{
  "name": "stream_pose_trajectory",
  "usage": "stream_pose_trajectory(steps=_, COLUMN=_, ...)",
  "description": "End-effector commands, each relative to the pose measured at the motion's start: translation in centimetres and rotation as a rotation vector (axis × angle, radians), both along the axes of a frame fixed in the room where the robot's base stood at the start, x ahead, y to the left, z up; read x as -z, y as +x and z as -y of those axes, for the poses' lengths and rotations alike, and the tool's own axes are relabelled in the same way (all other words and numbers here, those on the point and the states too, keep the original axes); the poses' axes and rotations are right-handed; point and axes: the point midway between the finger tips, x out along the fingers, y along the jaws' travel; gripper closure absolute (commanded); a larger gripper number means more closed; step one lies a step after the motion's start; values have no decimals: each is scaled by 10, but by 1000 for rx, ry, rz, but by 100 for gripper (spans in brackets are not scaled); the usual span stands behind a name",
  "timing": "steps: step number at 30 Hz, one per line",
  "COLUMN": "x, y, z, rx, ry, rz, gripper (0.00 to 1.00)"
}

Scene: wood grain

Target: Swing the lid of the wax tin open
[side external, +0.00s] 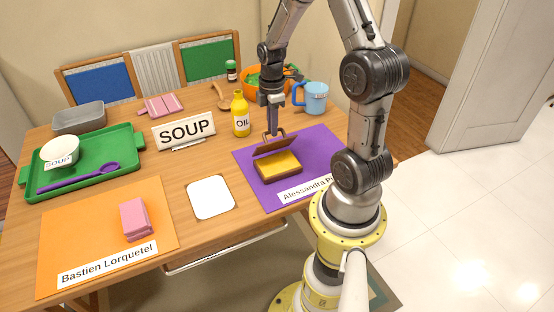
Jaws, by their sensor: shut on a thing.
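The wax tin (278,167) is a brown box with yellow contents, on the purple mat (318,158). Its lid (275,147) stands raised along the far side of the box, leaving the yellow inside visible. My gripper (272,134) points down from above and is shut on the lid at its upper edge. The exact contact of the fingers on the lid is too small to make out.
A yellow oil bottle (241,115) and a SOUP sign (185,131) stand left of my gripper. A blue mug (312,98) and an orange bowl (262,80) are behind it. A white card (211,197) lies left of the purple mat.

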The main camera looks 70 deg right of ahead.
Motion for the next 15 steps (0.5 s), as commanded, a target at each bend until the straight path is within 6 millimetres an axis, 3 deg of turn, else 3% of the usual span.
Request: stream_pose_trajectory(steps=15, x=-1, y=8, z=9, rx=0, ry=-2, rz=2, gripper=96)
